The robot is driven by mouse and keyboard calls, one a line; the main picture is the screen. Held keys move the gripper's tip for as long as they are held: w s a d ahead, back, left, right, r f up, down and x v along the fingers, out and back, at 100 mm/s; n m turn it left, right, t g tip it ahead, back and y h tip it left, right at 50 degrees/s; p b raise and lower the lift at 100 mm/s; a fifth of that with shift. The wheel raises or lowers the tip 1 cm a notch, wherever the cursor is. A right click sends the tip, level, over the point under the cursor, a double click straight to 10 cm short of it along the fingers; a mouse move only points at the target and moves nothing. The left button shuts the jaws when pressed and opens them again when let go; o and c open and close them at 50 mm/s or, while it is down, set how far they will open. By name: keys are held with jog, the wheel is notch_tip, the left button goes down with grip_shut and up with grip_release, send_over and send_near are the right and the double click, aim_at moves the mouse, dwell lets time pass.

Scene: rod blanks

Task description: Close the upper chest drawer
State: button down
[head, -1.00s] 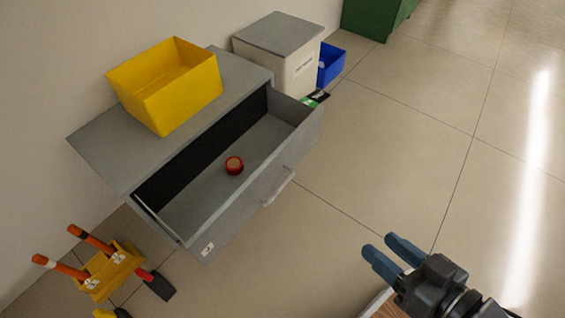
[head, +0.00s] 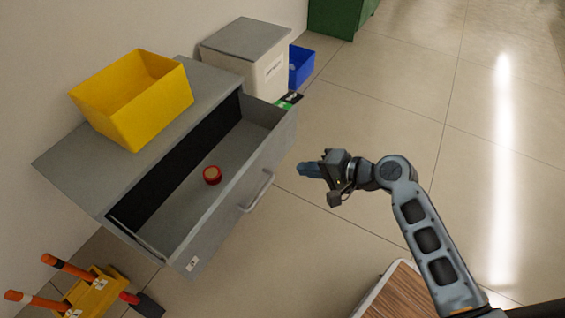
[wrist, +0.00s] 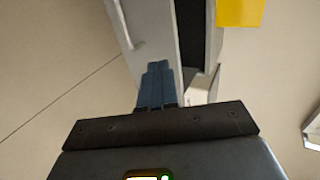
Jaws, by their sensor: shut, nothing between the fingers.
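The grey chest (head: 85,165) stands against the wall at the left of the head view. Its upper drawer (head: 225,222) is pulled well out, with a handle (head: 257,191) on its front. A small red round object with a tan top (head: 212,175) lies inside the drawer. My gripper (head: 300,170) is to the right of the drawer front, fingers pointing left toward it, with a gap visible in the head view. The fingers are shut and empty. In the wrist view the blue fingers (wrist: 157,88) overlap the drawer front (wrist: 150,22); the distance is hard to tell.
A yellow bin (head: 140,110) sits on the chest top. A white box with a grey lid (head: 262,75) and a blue bin (head: 301,66) stand behind. A yellow holder with orange-handled tools (head: 95,292) is at the lower left.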

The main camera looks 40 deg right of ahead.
jog(key=b, duration=0.4)
send_near(256, 159)
notch_tip(256, 159, down, 4)
jog(key=w, duration=0.2)
jog(key=w+a, duration=0.1)
jog(key=w, duration=0.1)
jog(key=shift+w, duration=0.25)
jog(key=shift+w+a+b, duration=0.15)
jog(key=shift+w+b, duration=0.2)
jog(key=shift+w, duration=0.1)
jog(key=shift+w+a+r, duration=0.1)
jog(key=shift+w, duration=0.15)
jog(key=w+a, duration=0.2)
jog(key=w, duration=0.6)
jog(key=w+a, duration=0.2)
jog(key=w, duration=0.7)
jog(key=shift+a, duration=0.25)
